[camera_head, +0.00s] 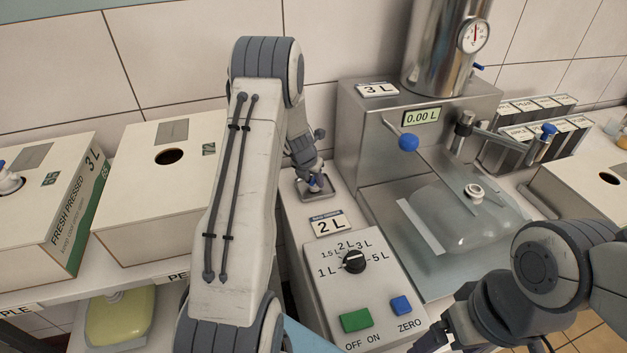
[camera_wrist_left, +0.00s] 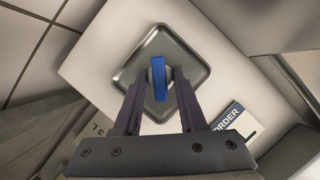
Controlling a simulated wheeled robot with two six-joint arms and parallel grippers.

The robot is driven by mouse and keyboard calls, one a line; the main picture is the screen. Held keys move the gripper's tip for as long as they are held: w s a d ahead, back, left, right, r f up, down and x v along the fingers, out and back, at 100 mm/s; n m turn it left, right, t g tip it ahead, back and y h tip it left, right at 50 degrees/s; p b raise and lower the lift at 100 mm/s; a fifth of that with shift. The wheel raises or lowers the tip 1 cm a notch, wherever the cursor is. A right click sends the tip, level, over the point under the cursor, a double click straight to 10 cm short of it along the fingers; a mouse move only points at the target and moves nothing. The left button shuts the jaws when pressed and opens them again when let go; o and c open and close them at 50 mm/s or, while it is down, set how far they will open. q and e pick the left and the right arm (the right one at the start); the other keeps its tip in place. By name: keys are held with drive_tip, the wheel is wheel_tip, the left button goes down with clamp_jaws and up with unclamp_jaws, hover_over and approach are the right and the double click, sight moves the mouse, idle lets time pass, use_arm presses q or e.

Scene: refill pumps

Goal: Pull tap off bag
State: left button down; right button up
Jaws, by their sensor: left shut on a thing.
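My left gripper (camera_head: 314,178) is shut on a blue-handled tap (camera_wrist_left: 159,78), at the small square metal dish (camera_wrist_left: 196,52) behind the 2 L sign. Whether the tap touches the dish I cannot tell. The tap is partly hidden by the fingers in the head view. The clear bag (camera_head: 440,222) lies on the filling machine's tray at the right, its white neck (camera_head: 474,191) facing up with no tap on it. My right gripper (camera_head: 437,337) is low at the right, in front of the machine; its fingers are too unclear to read.
The filling machine (camera_head: 365,130) reads 0.00 L and has a blue-knobbed lever (camera_head: 409,142). A control box (camera_head: 350,290) with a dial and buttons stands in front. Cartons (camera_head: 150,215) stand at the left; a yellow-green bag (camera_head: 118,318) lies below them.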

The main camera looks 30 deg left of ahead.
use_arm(q)
drive_tip(key=shift+f, duration=0.15)
idle(0.3)
drive_tip(key=shift+c, duration=1.9)
unclamp_jaws()
drive_tip(key=w+r+p+v, duration=0.1)
drive_tip(key=w+p+v, duration=0.1)
drive_tip(key=p+v, duration=0.8)
drive_tip(key=v, duration=0.7)
drive_tip(key=shift+w+r, duration=0.2)
drive_tip(key=shift+r, duration=0.2)
drive_tip(key=shift+a, duration=0.1)
